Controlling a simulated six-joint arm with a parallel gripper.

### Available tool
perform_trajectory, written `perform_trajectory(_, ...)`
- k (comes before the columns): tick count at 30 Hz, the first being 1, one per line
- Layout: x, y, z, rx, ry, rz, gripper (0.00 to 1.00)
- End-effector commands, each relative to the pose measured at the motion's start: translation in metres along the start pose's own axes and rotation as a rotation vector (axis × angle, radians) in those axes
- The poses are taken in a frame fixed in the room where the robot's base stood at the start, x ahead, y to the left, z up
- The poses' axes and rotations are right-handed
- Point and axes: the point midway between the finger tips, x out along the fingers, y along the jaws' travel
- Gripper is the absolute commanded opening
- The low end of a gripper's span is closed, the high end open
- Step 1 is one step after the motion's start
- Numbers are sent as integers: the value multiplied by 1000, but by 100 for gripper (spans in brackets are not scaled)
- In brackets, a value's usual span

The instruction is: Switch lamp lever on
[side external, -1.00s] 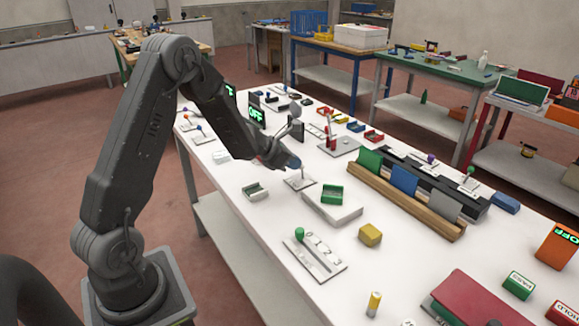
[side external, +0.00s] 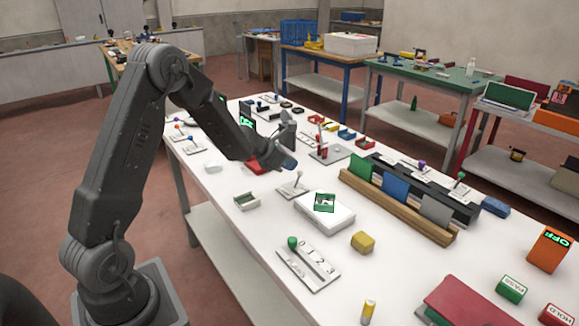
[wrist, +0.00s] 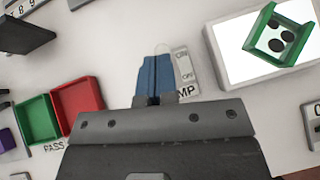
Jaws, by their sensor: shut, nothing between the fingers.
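The lamp lever's plate (wrist: 183,68) shows in the wrist view with ON and OFF marks and a partly covered label ending in MP. A pale rounded knob (wrist: 163,49) shows just beyond my fingertips. In the side view the lever (side external: 299,178) stands up from its plate (side external: 292,190). My gripper (side external: 289,164) is shut and empty, with blue fingertips, close above and beside the lever; contact is unclear. It also shows in the wrist view (wrist: 156,62). The white light box (side external: 340,219) has a bright white top (wrist: 235,70).
A green tray (wrist: 272,28) with dark round spots stands on the light box. Green (wrist: 38,120) and red (wrist: 78,107) bins lie left of my fingers in the wrist view. A rack (side external: 400,206) with coloured panels stands to the right.

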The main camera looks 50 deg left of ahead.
Motion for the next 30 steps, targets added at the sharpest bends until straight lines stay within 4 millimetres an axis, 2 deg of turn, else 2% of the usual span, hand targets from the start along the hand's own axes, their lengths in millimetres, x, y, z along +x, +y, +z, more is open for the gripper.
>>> perform_trajectory(11,-5,1,0,-2,0,1,0)
perform_trajectory(14,-17,2,-1,-1,-1,3,0)
perform_trajectory(18,-45,3,-3,-1,-1,5,0)
perform_trajectory(24,-76,9,26,1,-4,4,0)
perform_trajectory(30,-101,12,47,2,-1,5,0)
